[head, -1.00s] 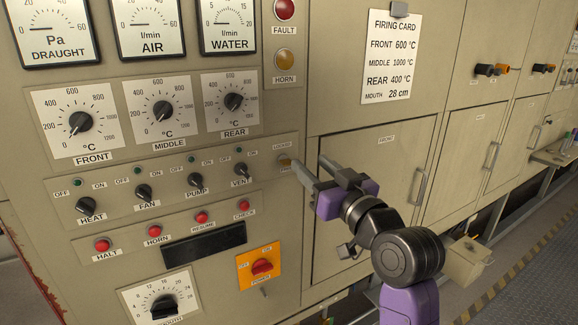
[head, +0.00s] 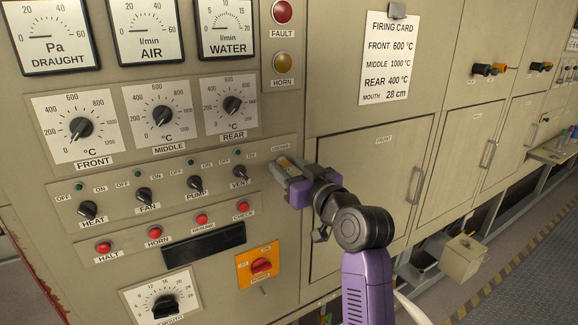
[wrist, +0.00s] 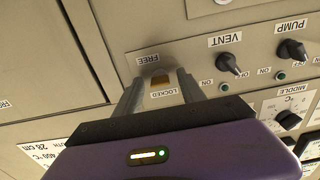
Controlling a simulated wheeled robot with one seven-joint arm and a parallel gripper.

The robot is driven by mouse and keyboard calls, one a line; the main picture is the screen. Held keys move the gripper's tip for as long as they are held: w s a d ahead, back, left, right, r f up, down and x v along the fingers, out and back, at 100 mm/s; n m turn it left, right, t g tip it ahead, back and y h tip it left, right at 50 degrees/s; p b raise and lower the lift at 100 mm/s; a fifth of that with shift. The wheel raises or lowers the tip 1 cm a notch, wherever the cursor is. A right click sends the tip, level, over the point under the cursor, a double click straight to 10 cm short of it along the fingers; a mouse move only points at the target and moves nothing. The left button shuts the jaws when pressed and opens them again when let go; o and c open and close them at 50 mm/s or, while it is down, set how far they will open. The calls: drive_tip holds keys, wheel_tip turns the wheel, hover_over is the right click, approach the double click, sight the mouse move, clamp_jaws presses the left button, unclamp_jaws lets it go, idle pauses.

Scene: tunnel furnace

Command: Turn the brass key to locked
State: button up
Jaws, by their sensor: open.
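The brass key (wrist: 162,82) sits in the panel between the FREE and LOCKED labels in the wrist view, which shows the panel upside down. Only a small brass part of it shows. In the head view my gripper (head: 282,168) is at the right end of the switch row and largely covers the key. In the wrist view my gripper (wrist: 158,80) is open, with one finger on each side of the key. I cannot tell whether either finger touches it. The key's exact angle is unclear.
The VENT knob (head: 240,172) and PUMP knob (head: 195,184) stand out left of my gripper. The red CHECK button (head: 244,206) and orange power switch (head: 261,266) are below. The flat FRONT door (head: 365,200) is to the right.

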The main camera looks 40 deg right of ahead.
drive_tip(key=shift+c, duration=0.5)
clamp_jaws()
drive_tip(key=shift+n, duration=0.4)
drive_tip(key=n, duration=0.3)
drive_tip(key=shift+n, duration=0.4)
drive_tip(key=shift+n+b, duration=1.85)
drive_tip(key=shift+n, duration=4.75)
drive_tip(key=shift+a, duration=0.1)
